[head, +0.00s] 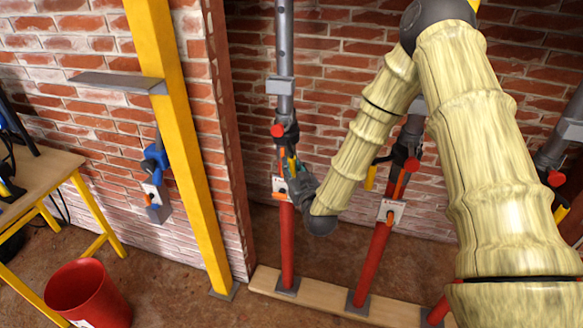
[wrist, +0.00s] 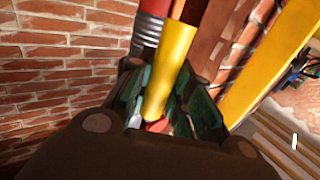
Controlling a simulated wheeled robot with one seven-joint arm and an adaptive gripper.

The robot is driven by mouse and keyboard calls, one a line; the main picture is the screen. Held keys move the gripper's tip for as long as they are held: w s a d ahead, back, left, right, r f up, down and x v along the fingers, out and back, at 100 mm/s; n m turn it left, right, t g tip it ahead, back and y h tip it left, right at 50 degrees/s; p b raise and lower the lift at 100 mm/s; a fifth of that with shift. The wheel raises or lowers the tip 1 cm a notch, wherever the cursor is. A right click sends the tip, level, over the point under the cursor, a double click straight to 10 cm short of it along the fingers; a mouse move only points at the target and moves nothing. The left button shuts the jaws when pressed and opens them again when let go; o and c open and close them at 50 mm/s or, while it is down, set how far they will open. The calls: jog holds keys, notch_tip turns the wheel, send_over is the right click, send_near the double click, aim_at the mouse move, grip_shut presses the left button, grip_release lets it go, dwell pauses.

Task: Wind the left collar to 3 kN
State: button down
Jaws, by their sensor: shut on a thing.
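The left prop has a red lower tube (head: 287,245) and a grey upper tube (head: 284,45). Its collar (head: 287,130) is dark grey with a red knob. A small pale gauge plate (head: 279,184) with an orange strip sits below it; its reading is too small to tell. My gripper (head: 296,178) is at the left prop just below the collar. In the wrist view, the yellow handle (wrist: 171,65) lies between the green-padded fingers of my gripper (wrist: 163,105), which is shut on it. The grey threaded part (wrist: 149,32) shows behind. My arm hides part of the area right of the prop.
A middle prop (head: 372,262) and a right prop (head: 550,155) stand to the right. Their feet rest on a wooden plank (head: 325,305). A yellow post (head: 180,130) stands left, with a blue-grey tool (head: 155,180) beside it. A red bucket (head: 88,295) and workbench (head: 38,185) are further left.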

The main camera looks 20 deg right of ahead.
jog(key=a+b, duration=0.2)
jog(key=shift+w+a, duration=0.3)
jog(key=shift+a, duration=0.05)
jog(key=c, duration=1.3)
grip_release()
jog(key=shift+d, duration=0.1)
jog(key=s, duration=1.2)
jog(key=shift+d, duration=0.3)
